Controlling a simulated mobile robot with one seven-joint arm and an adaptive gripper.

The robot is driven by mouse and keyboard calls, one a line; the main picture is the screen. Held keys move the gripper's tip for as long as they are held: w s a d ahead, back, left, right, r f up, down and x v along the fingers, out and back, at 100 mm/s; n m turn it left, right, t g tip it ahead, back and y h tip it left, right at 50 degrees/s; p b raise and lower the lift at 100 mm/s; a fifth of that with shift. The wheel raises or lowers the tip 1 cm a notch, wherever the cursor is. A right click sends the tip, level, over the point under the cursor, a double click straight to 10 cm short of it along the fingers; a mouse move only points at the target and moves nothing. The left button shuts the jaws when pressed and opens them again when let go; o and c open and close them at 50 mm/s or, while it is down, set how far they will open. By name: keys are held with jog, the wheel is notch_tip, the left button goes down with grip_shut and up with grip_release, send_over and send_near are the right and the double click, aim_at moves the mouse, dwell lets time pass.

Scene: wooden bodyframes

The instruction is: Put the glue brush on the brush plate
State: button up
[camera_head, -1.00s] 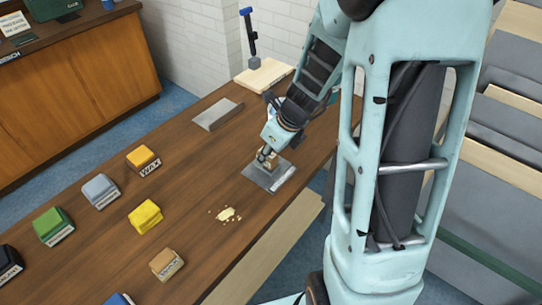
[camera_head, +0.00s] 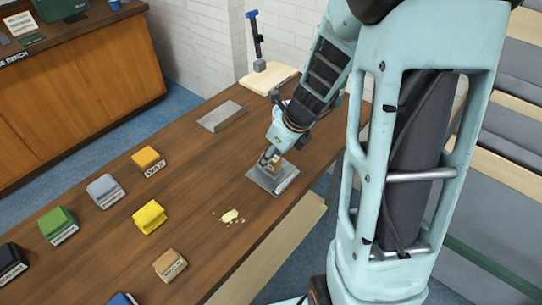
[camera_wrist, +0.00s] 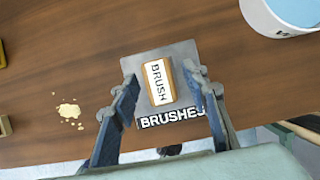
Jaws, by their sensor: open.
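The glue brush, a tan block with a white BRUSH label (camera_wrist: 159,82), lies on the grey brush plate (camera_wrist: 179,47), which is marked BRUSHES. In the head view the brush (camera_head: 275,165) and plate (camera_head: 259,180) are near the bench's right edge, with the brush partly hidden by my gripper. My gripper (camera_wrist: 157,80) is open, its two fingers on either side of the brush with gaps between. In the head view my gripper (camera_head: 269,158) is low over the plate.
A pile of pale shavings (camera_head: 230,216) and a yellow block (camera_head: 149,216) lie to the left. A WAX block (camera_head: 148,158) and other labelled blocks stand farther left. A grey metal plate (camera_head: 221,116) lies behind. A pale blue container (camera_wrist: 285,18) is at the wrist view's upper right.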

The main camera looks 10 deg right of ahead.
jog(key=p+v, duration=0.2)
jog(key=v, duration=0.9)
jog(key=shift+a+r, duration=0.1)
